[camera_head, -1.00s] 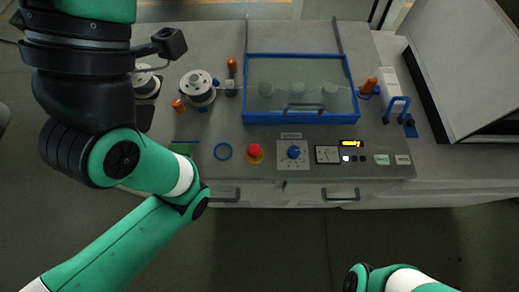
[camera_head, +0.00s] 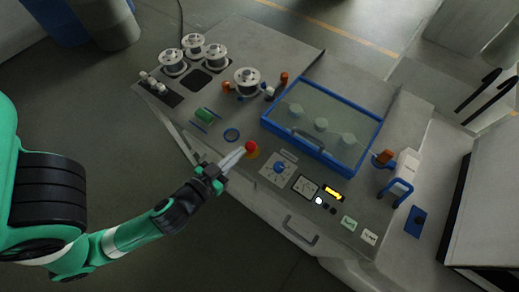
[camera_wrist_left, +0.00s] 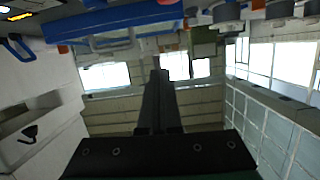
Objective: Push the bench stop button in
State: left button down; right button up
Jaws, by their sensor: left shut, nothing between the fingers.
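The red stop button (camera_head: 251,147) sits on a yellow base at the front edge of the grey bench panel, left of the blue knob in the head view. My left gripper (camera_head: 239,154) is shut and empty. Its fingertips are just left of the red button in that view; whether they touch it or are still apart, I cannot tell. In the left wrist view the shut fingers (camera_wrist_left: 158,75) point away from the camera, and I cannot make out the button there. My right gripper is not in view.
A blue-framed clear cover (camera_head: 322,125) stands behind the panel. A blue knob (camera_head: 279,168), a gauge (camera_head: 305,187) and small labelled keys lie right of the button.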

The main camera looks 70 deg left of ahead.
pick_arm(q)
jog(key=s, duration=0.1)
jog(key=f, duration=0.1)
jog(key=s, duration=0.1)
jog(key=shift+s+a+f+g, duration=0.15)
jog(key=shift+s+a+g, duration=0.15)
jog(key=shift+s+g, duration=0.1)
jog(key=shift+w+a+p, duration=0.1)
jog(key=shift+w+p, duration=0.05)
jog(key=shift+p, duration=0.15)
jog(key=p, duration=0.2)
send_over(251, 148)
jog(key=s, duration=0.2)
notch_tip(251, 148, down, 3)
jog(key=f, duration=0.1)
jog(key=f+b, duration=0.1)
jog(key=f, duration=0.1)
jog(key=shift+w+f, duration=0.3)
jog(key=shift+f, duration=0.4)
